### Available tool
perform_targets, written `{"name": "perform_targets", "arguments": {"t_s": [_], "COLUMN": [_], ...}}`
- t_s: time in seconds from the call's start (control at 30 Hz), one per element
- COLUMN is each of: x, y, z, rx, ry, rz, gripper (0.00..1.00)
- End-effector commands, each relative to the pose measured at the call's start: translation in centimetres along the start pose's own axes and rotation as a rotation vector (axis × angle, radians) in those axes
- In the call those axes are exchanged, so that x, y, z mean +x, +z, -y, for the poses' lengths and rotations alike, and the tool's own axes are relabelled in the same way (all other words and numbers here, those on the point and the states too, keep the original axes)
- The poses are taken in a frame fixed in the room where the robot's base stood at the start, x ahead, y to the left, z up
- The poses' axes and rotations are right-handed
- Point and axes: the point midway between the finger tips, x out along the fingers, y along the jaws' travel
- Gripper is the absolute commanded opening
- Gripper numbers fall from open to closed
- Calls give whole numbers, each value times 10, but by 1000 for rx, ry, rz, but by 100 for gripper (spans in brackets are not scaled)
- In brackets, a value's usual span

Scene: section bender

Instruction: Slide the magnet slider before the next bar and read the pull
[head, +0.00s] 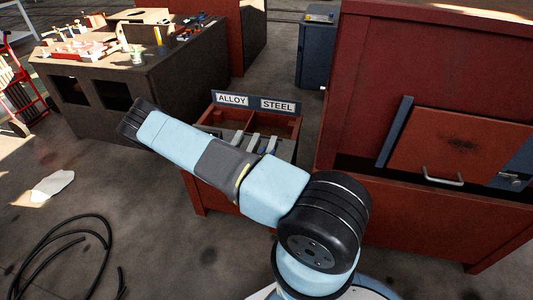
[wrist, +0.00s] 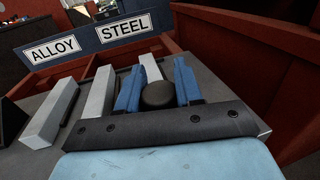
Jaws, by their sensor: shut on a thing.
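In the wrist view, the two blue fingers of my gripper (wrist: 158,82) stand on either side of a dark round knob (wrist: 158,96), closed on it. I take the knob to be the magnet slider's; the rest of the slider is hidden below my gripper. Light grey bars lie side by side: one at the left (wrist: 50,113), one in the middle (wrist: 97,92), and one beyond the fingers (wrist: 150,67). Bars (head: 252,141) also show in the head view, partly behind my arm. My gripper is hidden there. No pull reading is visible.
A sign panel reads ALLOY (wrist: 53,51) on the left and STEEL (wrist: 124,28) on the right, at the back of a red-walled bin (head: 284,126). A large red cabinet (head: 430,60) stands close on the right. A black cable (head: 65,245) lies on the floor at left.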

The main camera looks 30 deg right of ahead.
Motion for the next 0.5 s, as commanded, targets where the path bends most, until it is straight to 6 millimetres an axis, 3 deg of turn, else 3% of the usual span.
{"name": "perform_targets", "arguments": {"t_s": [0.17,0.2,0.43,0.5], "x": [-4,-4,-4,-4], "y": [-6,-6,-6,-6], "z": [2,2,1,0], "rx": [-4,-4,-4,-4], "ry": [0,0,1,1], "rz": [-15,-15,-15,-15], "gripper": [0,37,59,61]}}
